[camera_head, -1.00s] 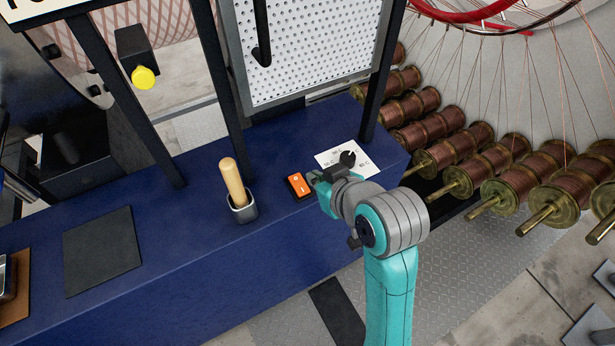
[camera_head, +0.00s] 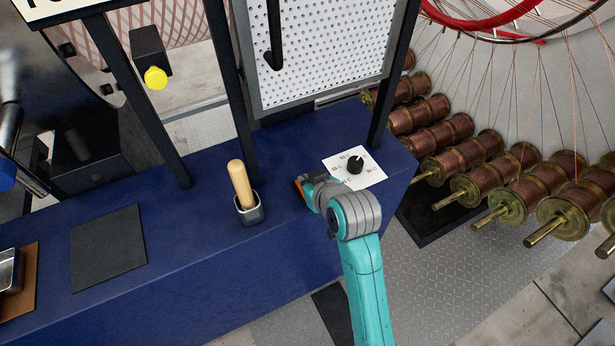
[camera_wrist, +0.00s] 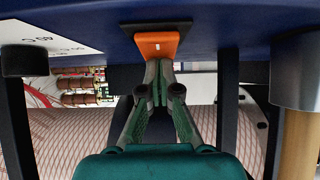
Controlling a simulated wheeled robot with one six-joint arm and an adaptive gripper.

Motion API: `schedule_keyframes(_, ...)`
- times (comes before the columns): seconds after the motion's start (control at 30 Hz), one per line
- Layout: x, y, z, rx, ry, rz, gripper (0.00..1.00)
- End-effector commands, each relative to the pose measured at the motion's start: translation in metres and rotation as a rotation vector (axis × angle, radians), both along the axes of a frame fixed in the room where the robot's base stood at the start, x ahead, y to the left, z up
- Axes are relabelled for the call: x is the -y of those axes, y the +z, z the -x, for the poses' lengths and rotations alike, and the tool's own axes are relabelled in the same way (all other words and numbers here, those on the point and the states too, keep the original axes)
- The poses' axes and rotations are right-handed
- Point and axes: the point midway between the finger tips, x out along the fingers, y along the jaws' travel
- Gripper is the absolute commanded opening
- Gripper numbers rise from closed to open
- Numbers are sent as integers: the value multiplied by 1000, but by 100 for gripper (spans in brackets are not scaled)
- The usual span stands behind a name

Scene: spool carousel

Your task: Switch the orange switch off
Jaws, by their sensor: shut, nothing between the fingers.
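The orange switch (camera_wrist: 157,45) sits in a dark plate on the blue bench and shows at the top middle of the wrist view, with a white mark on its face. My gripper (camera_wrist: 158,66) is shut and empty, its fingertips at the switch's near edge; whether they touch it I cannot tell. In the head view the switch (camera_head: 299,188) is mostly hidden behind my gripper (camera_head: 307,184), and only a small orange edge shows. Which way the rocker is tilted cannot be made out.
A white card with a black knob (camera_head: 355,165) lies right of the switch. A grey cup (camera_head: 249,211) with a wooden handle (camera_head: 240,183) stands to its left. A dark mat (camera_head: 108,247) lies farther left. Black posts and a pegboard (camera_head: 325,50) rise behind.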

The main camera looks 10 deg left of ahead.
Motion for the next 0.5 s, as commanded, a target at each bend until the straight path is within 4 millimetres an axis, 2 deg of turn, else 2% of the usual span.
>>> schedule_keyframes(0.5, -1, -6, -2, -1, 0, 1, 0)
